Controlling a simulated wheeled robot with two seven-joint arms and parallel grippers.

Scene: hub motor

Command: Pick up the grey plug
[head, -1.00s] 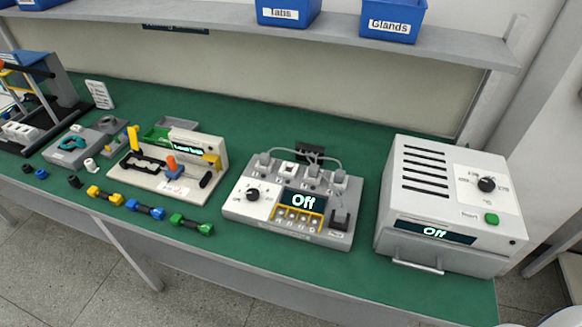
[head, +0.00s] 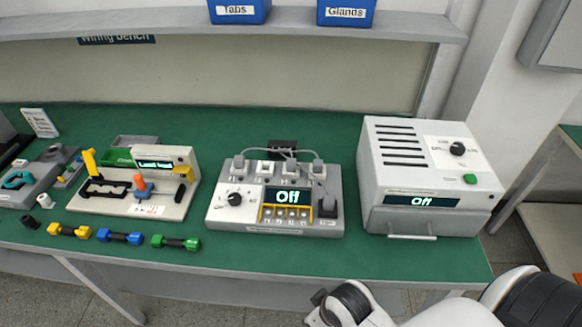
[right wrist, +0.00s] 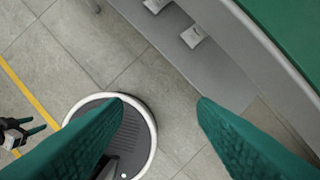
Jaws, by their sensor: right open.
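In the head view, several grey plugs with cables sit in a row along the back of the grey tester (head: 222,215). One is the grey plug (head: 318,167) at the row's right end; I cannot tell which one the task means. The tester's display reads "Off". My right gripper (right wrist: 162,100) is open and empty, its green fingers wide apart above the floor beside the bench. In the head view only my right arm shows, at the bottom right, away from the plugs. My left gripper (right wrist: 34,140) shows small at the left edge of the right wrist view, fingers apart and empty.
A white oven-like box (head: 390,175) reading "Off" stands right of the tester. Left of it is a beige fixture (head: 150,205); yellow (head: 69,230), blue (head: 120,237) and green (head: 175,242) parts lie in front.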

